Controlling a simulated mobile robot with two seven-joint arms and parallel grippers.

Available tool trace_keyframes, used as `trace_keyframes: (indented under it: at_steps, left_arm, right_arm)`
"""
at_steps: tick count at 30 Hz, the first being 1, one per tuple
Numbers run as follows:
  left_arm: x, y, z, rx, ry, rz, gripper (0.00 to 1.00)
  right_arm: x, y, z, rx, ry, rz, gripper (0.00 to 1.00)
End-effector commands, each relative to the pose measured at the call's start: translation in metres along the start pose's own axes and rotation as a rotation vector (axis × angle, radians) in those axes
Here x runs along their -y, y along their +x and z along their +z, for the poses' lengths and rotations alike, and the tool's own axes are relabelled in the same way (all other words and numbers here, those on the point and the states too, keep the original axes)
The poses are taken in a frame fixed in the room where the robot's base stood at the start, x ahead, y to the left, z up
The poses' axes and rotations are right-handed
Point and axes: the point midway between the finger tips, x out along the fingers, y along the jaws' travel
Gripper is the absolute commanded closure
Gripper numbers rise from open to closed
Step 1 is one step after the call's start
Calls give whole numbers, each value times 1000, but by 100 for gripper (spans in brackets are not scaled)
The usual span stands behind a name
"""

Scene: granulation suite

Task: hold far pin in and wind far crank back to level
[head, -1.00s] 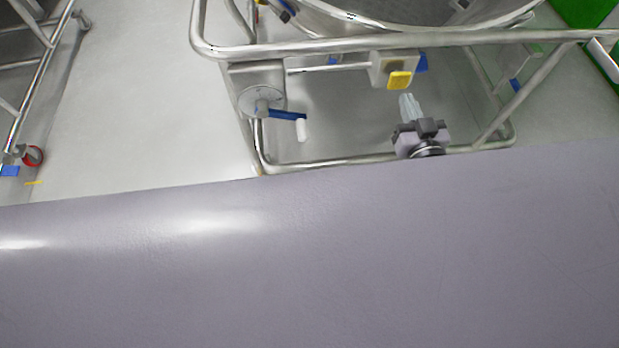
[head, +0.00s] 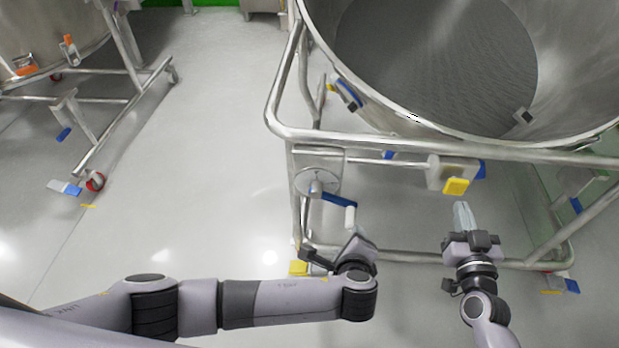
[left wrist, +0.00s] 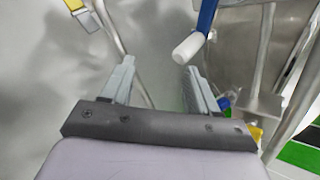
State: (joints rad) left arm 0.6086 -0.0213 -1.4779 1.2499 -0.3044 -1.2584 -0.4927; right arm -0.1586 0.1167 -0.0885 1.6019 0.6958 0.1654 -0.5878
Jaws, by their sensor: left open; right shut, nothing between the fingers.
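The far crank has a blue arm (head: 338,199) with a white handle (head: 350,217), on a round metal disc (head: 318,182) at the frame's left corner. The blue arm slopes down to the right. A yellow square pad (head: 456,186), seemingly the far pin, sits on a metal housing on the same rail. My right gripper (head: 462,206) is shut and empty, its tips just below the pad; I cannot tell whether they touch it. My left gripper (head: 352,243) is just below the crank handle. In the left wrist view it is open (left wrist: 160,78), with the white handle (left wrist: 188,47) beyond its fingertips, not gripped.
A large steel bowl (head: 430,70) of grey granules rests in the tubular frame (head: 400,140) above the crank. Lower frame tubes run behind both grippers. Another wheeled frame (head: 110,140) stands at left. The floor between the frames is clear.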

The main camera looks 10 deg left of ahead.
Motion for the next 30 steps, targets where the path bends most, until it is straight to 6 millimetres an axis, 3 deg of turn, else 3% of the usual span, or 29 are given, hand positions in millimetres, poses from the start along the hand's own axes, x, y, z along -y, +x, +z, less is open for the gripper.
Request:
trace_keyframes:
  at_steps: [17,30]
  left_arm:
    - [37,51,20,1,0,-1,40]
    - [36,51,19,-1,-1,1,40]
  right_arm:
    - [0,0,0,0,0,0,100]
    - [0,0,0,0,0,0,100]
